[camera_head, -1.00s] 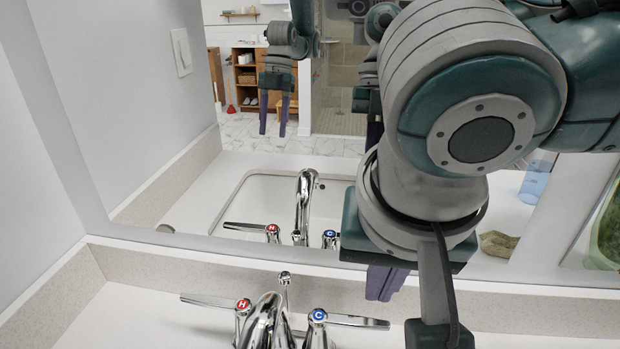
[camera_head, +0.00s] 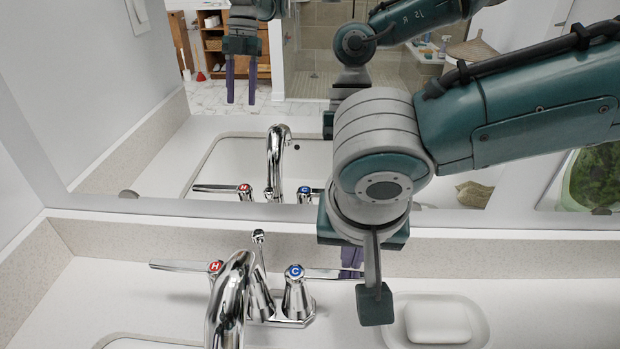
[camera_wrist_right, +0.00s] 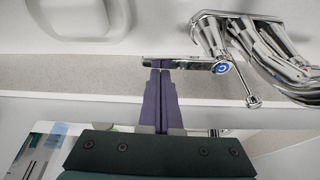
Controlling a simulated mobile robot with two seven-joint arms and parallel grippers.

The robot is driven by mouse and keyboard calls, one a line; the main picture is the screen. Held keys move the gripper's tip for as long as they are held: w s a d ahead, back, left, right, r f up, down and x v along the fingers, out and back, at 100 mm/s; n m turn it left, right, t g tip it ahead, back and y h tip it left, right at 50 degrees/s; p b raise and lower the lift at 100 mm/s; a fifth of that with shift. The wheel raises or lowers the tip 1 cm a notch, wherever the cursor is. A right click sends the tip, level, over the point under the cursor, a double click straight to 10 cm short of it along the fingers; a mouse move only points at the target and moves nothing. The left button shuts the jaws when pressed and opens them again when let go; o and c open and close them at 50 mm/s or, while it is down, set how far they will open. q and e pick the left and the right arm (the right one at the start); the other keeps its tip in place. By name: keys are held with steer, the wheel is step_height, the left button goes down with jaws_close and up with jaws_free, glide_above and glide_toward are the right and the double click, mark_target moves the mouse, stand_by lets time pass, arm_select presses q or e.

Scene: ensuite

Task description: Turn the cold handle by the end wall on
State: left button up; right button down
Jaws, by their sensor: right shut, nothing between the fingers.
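The cold handle (camera_head: 294,290) has a blue C cap and a chrome lever pointing right, on the tap near the left end wall. It also shows in the right wrist view (camera_wrist_right: 195,64). My right gripper (camera_head: 351,268) is shut and empty, pointing down at the lever's outer end on the mirror side. In the right wrist view its fingertips (camera_wrist_right: 160,66) meet the lever near its free end; they look in contact or very close. The spout (camera_head: 230,300) stands left of the cold handle. My left gripper shows only as a mirror reflection.
The hot handle (camera_head: 214,267) with a red H cap is left of the spout. A white soap dish (camera_head: 477,310) with soap sits right of the lever, close to my right arm. A low backsplash (camera_head: 520,256) and the mirror (camera_head: 150,150) stand behind the tap.

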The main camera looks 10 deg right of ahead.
stand_by(0.3)
steer(key=shift+s+m+p, duration=0.25)
steer(key=shift+m+p, duration=0.15)
steer(key=shift+p, duration=0.35)
steer(key=shift+s+p, duration=0.1)
steer(key=shift+p, duration=0.25)
steer(key=shift+s+a+r+m+h+p, duration=0.2)
steer(key=shift+s+m+h+p, duration=0.25)
steer(key=shift+m+p, duration=0.7)
steer(key=shift+s+a+f+m+g+p, duration=0.2)
steer(key=shift+s+m+g+p, duration=0.1)
steer(key=shift+s+m+p, duration=0.35)
steer(key=shift+s+a+m+g+h, duration=0.3)
steer(key=shift+s+m+h, duration=0.15)
steer(key=shift+m, duration=0.55)
